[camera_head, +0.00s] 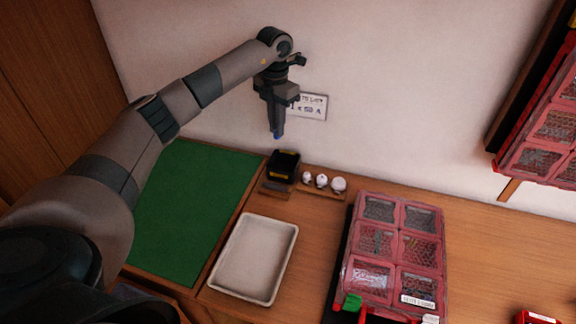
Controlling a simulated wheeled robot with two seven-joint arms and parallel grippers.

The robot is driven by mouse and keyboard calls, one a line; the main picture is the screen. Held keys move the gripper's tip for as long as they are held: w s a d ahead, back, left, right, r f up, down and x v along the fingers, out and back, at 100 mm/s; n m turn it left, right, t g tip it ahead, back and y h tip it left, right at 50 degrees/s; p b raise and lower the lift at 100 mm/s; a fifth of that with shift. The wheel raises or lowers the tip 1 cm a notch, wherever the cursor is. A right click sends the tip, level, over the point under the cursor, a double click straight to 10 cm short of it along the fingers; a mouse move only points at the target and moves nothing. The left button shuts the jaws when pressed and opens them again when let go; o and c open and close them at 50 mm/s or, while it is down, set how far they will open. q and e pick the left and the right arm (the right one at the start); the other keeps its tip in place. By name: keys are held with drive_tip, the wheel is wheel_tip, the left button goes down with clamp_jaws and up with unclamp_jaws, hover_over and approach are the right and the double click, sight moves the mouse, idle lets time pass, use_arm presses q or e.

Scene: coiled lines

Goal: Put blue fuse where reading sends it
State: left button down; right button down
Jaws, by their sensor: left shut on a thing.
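My left gripper (278,132) is raised in front of the wall, above the back of the bench, pointing down. It is shut on the blue fuse (278,136), of which only a small blue tip shows below the fingers. A black device with a yellow edge (283,165) stands on the bench just below the gripper. A white label (312,106) on the wall behind is partly covered by the gripper; its text is too small to read surely. A red case (393,250) with several clear-lidded compartments lies at the right. My right gripper is not in view.
A pale empty tray (292,247) lies front centre, beside a green mat (181,215). Several white round items (322,181) stand in a wooden holder by the wall. A red rack (545,140) hangs at the upper right.

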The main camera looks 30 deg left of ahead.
use_arm(q)
drive_tip(key=shift+w, duration=0.15)
idle(0.4)
drive_tip(key=shift+f+b, duration=1.25)
drive_tip(key=shift+f, duration=1.15)
drive_tip(key=shift+f+b, duration=0.3)
drive_tip(key=shift+f, duration=0.3)
drive_tip(key=c, duration=1.7)
unclamp_jaws()
